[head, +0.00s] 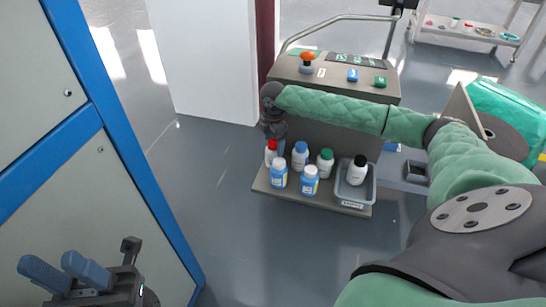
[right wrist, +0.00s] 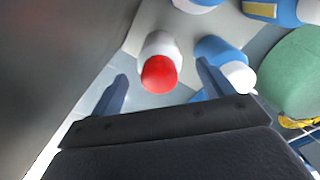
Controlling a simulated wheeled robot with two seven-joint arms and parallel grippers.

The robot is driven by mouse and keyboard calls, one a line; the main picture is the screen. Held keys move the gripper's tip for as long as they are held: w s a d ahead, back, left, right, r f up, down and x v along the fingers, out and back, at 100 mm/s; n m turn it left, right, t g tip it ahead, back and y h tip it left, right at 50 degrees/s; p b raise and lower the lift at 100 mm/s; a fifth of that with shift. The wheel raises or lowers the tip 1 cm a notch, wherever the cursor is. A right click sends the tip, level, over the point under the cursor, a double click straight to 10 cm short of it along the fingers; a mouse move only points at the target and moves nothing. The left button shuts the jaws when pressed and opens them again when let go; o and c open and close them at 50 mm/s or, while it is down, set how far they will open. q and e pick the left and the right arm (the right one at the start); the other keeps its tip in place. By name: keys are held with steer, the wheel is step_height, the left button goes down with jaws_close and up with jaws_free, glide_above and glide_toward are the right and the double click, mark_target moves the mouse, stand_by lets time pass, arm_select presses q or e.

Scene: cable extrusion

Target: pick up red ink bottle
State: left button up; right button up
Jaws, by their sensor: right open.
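The red-capped white bottle (head: 270,158) stands upright at the left end of a low shelf (head: 310,197) in the head view. My right gripper (head: 275,142) points down just above and beside it. In the right wrist view the red cap (right wrist: 159,72) shows between the two blue fingers of my right gripper (right wrist: 160,90), which are apart and hold nothing. I cannot tell how far down the bottle the fingertips reach. My left gripper (head: 66,270) is open and empty at the lower left, far from the shelf.
Blue-and-white bottles (head: 279,176) stand close to the red-capped one; one (right wrist: 218,55) is right beside a finger. A green-capped bottle (head: 325,163) and a grey tray (head: 352,196) holding a black-capped bottle (head: 356,171) are further right. A control console (head: 330,74) rises behind.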

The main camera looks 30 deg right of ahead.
step_height(320, 180, down, 3)
steer(key=shift+b, duration=0.3)
steer(key=c, duration=1.2)
steer(key=shift+r, duration=0.15)
